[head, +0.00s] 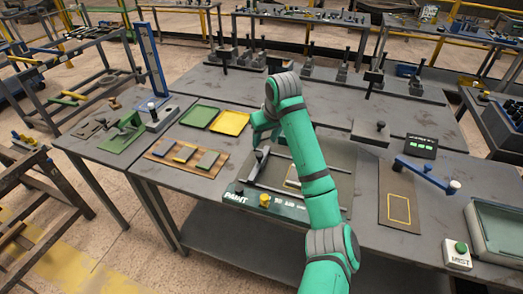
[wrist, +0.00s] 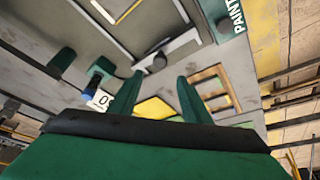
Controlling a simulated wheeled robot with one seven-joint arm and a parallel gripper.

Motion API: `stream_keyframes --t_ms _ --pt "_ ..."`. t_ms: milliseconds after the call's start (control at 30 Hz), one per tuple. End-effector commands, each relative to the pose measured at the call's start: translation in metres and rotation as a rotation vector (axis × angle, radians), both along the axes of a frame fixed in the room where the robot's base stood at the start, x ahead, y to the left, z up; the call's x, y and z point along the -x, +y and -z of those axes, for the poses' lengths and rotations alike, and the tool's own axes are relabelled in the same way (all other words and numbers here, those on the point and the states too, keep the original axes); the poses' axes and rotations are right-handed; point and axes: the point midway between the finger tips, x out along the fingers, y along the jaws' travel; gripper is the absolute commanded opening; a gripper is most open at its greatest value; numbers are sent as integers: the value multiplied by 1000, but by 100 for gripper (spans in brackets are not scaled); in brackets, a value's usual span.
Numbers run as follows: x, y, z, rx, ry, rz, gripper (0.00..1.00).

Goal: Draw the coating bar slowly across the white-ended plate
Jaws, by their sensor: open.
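The paint station (head: 285,207), a dark tray with a green lettered front edge, sits on the middle bench. A light bar with a dark upright knob (head: 258,156), seemingly the coating bar, lies at its left side. A pale-edged plate (head: 292,181) lies in the tray, partly hidden by my arm. My gripper (head: 264,132) is above the back left of the station, pointing down, open and empty. In the wrist view the dark knob (wrist: 160,62) shows just beyond and between the fingertips of my gripper (wrist: 160,77). No contact is visible.
A wooden rack with several plates (head: 186,157) and green and yellow trays (head: 230,122) stand left of the station. A board with a yellow outline (head: 399,208), a blue lever (head: 425,174) and a MIST button box (head: 457,252) are at right.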

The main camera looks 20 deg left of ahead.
Motion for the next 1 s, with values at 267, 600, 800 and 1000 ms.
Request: stream_keyframes --t_ms 267,600,800,1000 --pt "-8 7 29 1 4 2 44" --pt "-21 18 70 2 2 2 44" --pt "-26 24 88 1 1 2 44" --pt "-29 26 96 1 1 2 44"
